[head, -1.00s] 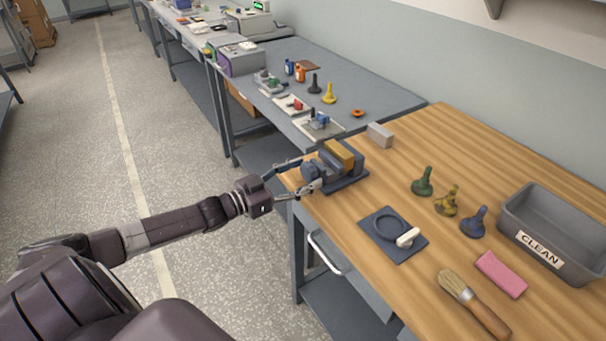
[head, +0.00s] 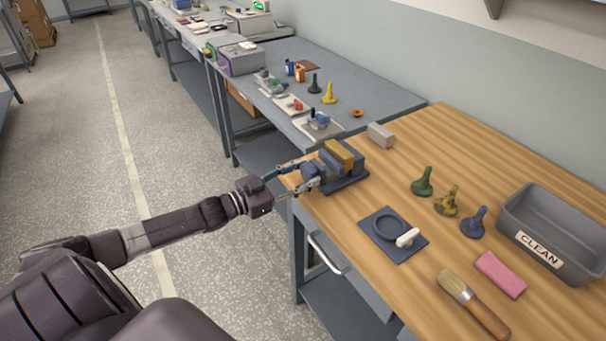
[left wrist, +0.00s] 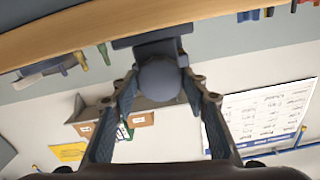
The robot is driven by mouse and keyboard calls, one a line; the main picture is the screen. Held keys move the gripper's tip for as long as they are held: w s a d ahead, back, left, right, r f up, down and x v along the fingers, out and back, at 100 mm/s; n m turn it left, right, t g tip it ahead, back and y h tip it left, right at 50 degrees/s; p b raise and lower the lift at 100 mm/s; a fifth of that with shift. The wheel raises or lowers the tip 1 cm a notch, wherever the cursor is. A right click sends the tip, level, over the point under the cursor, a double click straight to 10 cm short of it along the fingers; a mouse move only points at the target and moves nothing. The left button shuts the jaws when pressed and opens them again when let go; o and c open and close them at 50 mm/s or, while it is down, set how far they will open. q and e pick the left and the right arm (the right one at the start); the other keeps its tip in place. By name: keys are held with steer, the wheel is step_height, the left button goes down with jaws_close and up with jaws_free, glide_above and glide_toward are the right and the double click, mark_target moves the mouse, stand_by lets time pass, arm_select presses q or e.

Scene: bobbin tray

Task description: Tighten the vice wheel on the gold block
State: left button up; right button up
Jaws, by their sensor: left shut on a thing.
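The gold block (head: 338,151) sits between the jaws of the blue-grey vice (head: 349,179), which stands at the left edge of the wooden bench. The vice wheel (head: 314,172) is on the vice's near left side. My left gripper (head: 303,178) has its fingers on either side of the wheel and is shut on it. In the left wrist view the round wheel (left wrist: 159,79) shows between the fingertips, and the picture appears rolled over. The gold block is not clearly seen there. My right gripper is in neither view.
A grey block (head: 380,135) lies behind the vice. A square blue-grey plate with a ring (head: 378,245), several knobbed pieces, a brush (head: 473,303), a pink cloth (head: 500,274) and a grey bin (head: 510,216) marked CLEAN occupy the bench's right part. Bare wood lies between.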

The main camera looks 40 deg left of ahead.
arm_select(q)
steer(key=shift+m, duration=2.2)
steer(key=shift+f, duration=0.1)
steer(key=o, duration=1.2)
steer(key=shift+c, duration=0.2)
steer(key=shift+s, duration=0.1)
steer(key=v, duration=1.2)
